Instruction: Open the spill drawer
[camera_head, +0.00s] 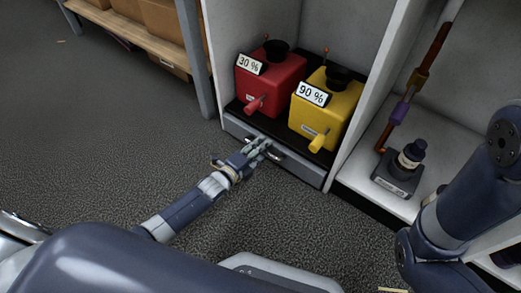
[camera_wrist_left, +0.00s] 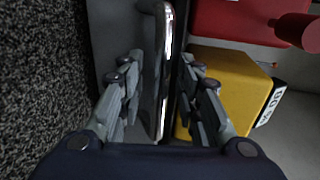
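The spill drawer (camera_head: 308,172) is a low grey front under the red and yellow boxes. It looks flush with the cabinet. Its metal bar handle (camera_head: 270,152) is partly covered by my left gripper (camera_head: 258,148). In the left wrist view the shiny handle (camera_wrist_left: 163,75) runs between the two grey fingers of my left gripper (camera_wrist_left: 160,78). The fingers are apart, with a gap visible on both sides of the bar. My right arm shows at the right of the head view, but its gripper is out of frame.
The red box (camera_head: 272,80) marked 30 % and the yellow box (camera_head: 328,108) marked 90 % stand above the drawer. A dark device (camera_head: 400,170) sits in the right compartment. A shelf with cartons (camera_head: 165,20) is at upper left. The floor before the drawer is clear.

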